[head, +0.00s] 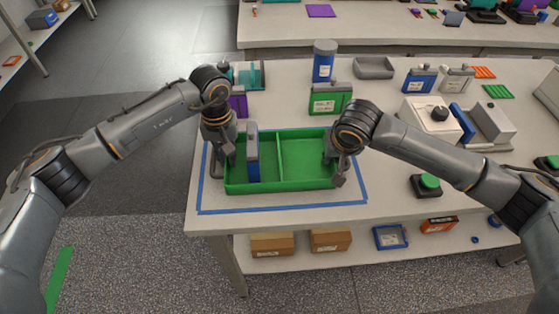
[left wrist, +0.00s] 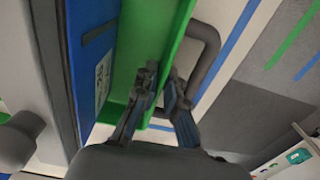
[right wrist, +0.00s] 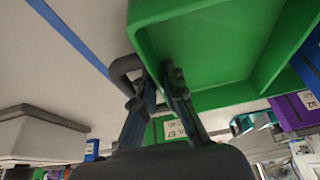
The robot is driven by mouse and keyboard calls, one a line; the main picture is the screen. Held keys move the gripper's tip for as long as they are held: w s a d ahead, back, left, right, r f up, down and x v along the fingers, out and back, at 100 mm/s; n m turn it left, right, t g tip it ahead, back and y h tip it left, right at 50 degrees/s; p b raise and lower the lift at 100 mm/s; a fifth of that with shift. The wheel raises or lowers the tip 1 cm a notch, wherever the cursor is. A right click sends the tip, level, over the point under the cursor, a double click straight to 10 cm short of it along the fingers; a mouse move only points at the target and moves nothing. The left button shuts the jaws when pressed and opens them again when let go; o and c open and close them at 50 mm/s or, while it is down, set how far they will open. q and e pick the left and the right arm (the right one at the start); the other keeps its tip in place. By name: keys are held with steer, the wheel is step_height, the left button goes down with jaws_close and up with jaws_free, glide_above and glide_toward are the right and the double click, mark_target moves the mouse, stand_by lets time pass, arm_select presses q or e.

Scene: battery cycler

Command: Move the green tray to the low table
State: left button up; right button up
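The green tray (head: 307,184) stands on the table inside a blue tape outline. A divider splits it into two compartments, and it has a dark loop handle at each end. A blue block-like item with a grey top (head: 253,165) stands upright in its left compartment; the right one is empty. My left gripper (left wrist: 162,72) is at the tray's left end, beside the left handle (left wrist: 213,50). My right gripper (right wrist: 157,85) is at the right end, beside the right handle (right wrist: 115,72).
Behind the tray stand a green case (head: 331,99), a purple item (head: 238,102) and a blue cylinder (head: 323,65). A white machine (head: 430,120) and a green button (head: 428,182) are to the right. A lower shelf (head: 360,248) holds boxes. Another table (head: 380,30) stands behind.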

arm_select(q)
jaws_close()
arm_select(e)
jaws_close()
arm_select(q)
steer(key=shift+w+r, duration=0.1)
steer(key=shift+r, duration=0.15)
arm_select(e)
steer(key=shift+w+r, duration=0.1)
steer(key=shift+r, duration=0.15)
